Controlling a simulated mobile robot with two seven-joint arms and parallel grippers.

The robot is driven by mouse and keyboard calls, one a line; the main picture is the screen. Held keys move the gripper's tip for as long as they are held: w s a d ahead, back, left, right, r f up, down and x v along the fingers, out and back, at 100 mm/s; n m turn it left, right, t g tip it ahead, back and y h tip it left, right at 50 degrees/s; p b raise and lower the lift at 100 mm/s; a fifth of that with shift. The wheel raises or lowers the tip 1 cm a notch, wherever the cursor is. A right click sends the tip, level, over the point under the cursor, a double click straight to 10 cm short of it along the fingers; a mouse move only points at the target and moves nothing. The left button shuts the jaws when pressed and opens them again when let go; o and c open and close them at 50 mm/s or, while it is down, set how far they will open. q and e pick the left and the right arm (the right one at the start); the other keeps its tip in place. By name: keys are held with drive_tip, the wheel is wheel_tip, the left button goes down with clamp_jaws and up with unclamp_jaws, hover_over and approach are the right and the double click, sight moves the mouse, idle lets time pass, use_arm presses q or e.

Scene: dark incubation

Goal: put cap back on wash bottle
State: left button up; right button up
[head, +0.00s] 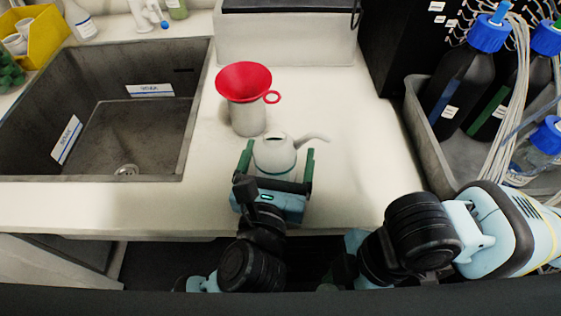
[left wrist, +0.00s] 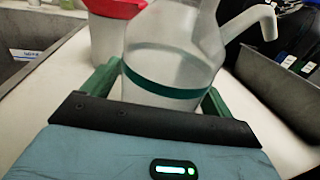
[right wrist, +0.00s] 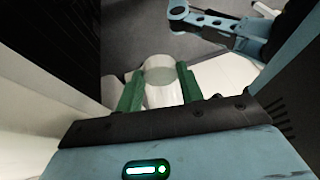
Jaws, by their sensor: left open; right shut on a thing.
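The white wash bottle (head: 275,153) stands on the counter near its front edge, upright, with its curved spout pointing right and a small dark opening at its top. My left gripper (head: 278,168) is open, with its green fingers on either side of the bottle. In the left wrist view the bottle (left wrist: 165,62) with a dark green band stands between the fingers. My right gripper (right wrist: 160,88) is shut on a pale, round cylindrical piece, seemingly the cap (right wrist: 162,94).
A grey container with a red funnel (head: 244,80) on top stands just behind the bottle. A sink (head: 190,110) lies to the left. A grey tray (head: 425,135) with dark blue-capped bottles is at right. The counter between bottle and tray is clear.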

use_arm(q)
drive_tip(key=shift+s+a, duration=0.1)
drive_tip(key=shift+s, duration=0.15)
use_arm(e)
drive_tip(key=shift+s+a, duration=0.15)
drive_tip(key=shift+s, duration=0.1)
use_arm(q)
drive_tip(key=shift+r, duration=0.1)
drive_tip(key=c, duration=1.3)
